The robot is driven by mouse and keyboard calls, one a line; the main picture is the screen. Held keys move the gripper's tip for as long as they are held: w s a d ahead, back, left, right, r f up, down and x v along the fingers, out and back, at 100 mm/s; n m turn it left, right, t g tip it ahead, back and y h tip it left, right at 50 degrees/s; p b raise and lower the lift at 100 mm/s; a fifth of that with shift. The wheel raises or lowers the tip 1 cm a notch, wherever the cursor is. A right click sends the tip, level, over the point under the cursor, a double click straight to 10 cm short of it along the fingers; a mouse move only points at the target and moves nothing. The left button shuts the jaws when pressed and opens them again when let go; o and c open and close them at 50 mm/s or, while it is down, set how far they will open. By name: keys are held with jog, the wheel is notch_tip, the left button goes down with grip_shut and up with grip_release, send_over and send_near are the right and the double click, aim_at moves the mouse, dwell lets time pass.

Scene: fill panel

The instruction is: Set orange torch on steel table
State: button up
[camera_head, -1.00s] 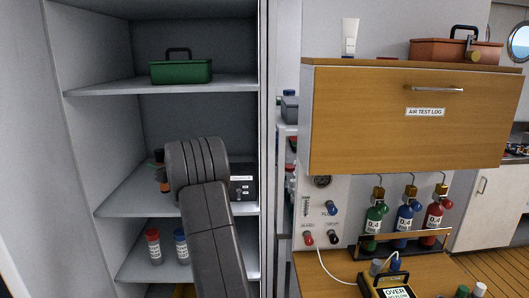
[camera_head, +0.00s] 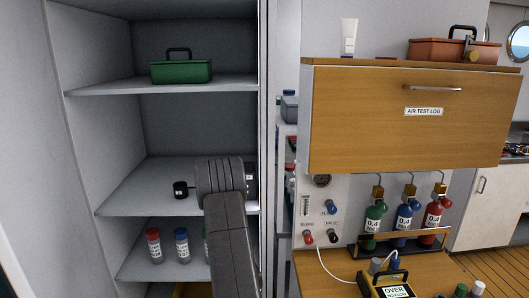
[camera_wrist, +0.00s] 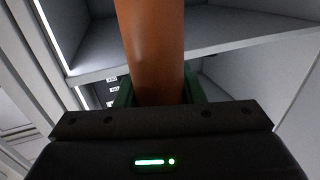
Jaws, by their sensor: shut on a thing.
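The orange torch (camera_wrist: 150,45) shows in the wrist view as a thick orange-brown cylinder running up out of the frame. My gripper (camera_wrist: 158,97) is shut around it, with a dark green finger on each side. In the head view my arm hides the gripper and most or all of the torch. A short black cylinder (camera_head: 181,189) shows left of my arm at the middle shelf; I cannot tell whether it is the torch's end or a separate thing. No steel table can be made out clearly.
The cabinet has a green toolbox (camera_head: 181,71) on its upper shelf and red and blue-capped bottles (camera_head: 154,245) on a lower one. A dark box is partly hidden behind my arm. A wooden cabinet (camera_head: 410,120) and gas bottles (camera_head: 405,219) stand to the right.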

jog(key=s+d+f+m+t+h, duration=0.1)
jog(key=s+d+f+m+h, duration=0.4)
jog(key=s+d, duration=0.55)
jog(key=s+d+f+h, duration=0.1)
jog(key=s+d+f, duration=0.1)
jog(key=s+f, duration=0.2)
notch_tip(320, 180, down, 2)
jog(key=shift+f+n+h, duration=0.1)
jog(key=shift+n+h, duration=0.2)
jog(key=shift+h, duration=0.1)
